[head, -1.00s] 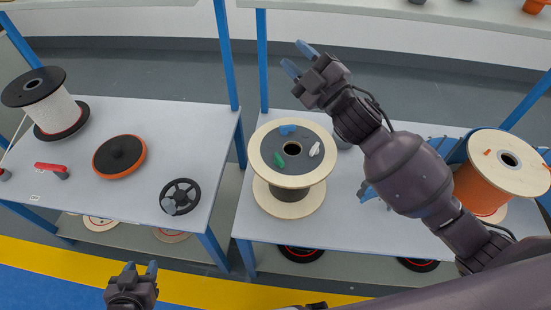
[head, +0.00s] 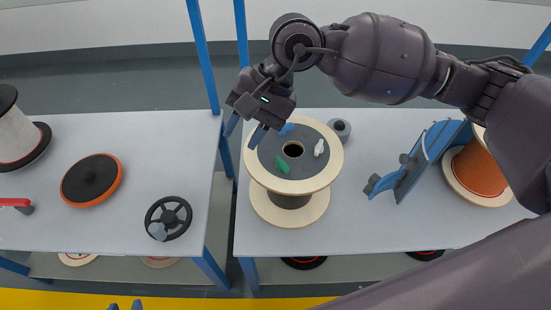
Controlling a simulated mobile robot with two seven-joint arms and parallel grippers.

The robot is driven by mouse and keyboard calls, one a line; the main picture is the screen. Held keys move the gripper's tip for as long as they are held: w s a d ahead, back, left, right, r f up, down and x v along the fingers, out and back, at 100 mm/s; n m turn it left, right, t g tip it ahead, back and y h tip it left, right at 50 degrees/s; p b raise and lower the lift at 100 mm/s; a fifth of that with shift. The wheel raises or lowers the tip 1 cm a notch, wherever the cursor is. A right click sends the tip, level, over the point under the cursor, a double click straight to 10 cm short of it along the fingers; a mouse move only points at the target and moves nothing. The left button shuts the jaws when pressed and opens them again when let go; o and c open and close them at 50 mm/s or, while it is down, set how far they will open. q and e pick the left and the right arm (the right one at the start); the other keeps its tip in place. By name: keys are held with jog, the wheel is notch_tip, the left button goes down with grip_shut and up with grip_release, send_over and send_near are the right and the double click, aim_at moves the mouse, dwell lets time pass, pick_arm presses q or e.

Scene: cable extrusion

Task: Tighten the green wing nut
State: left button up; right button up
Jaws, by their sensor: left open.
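The green wing nut (head: 282,164) sits on the grey top face of a wooden cable spool (head: 291,193), on the near side of its centre hole. A blue wing nut (head: 287,129) and a white wing nut (head: 319,147) sit on the same face. My right gripper (head: 245,131) is open and empty, pointing down over the far left rim of the spool, up and left of the green wing nut and apart from it. Its body is close to the blue wing nut.
A blue stand (head: 425,155) and an orange spool (head: 475,172) stand to the right on the table. A small grey cylinder (head: 340,130) is behind the spool. The left table holds a black handwheel (head: 169,217) and an orange-black disc (head: 92,179). Blue posts rise behind.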

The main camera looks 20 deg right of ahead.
aim_at(284, 164)
jog(key=w+d+f+n+t+h, duration=0.1)
jog(key=w+d+f+n+h, duration=0.15)
jog(key=d+n+h, duration=0.5)
jog(key=shift+n+y, duration=0.35)
jog(key=shift+y, duration=0.1)
jog(key=f, duration=0.8)
jog(key=s+f+b, duration=0.1)
jog(key=f, duration=0.2)
jog(key=shift+d+f, duration=0.25)
jog(key=shift+f, duration=0.15)
grip_shut()
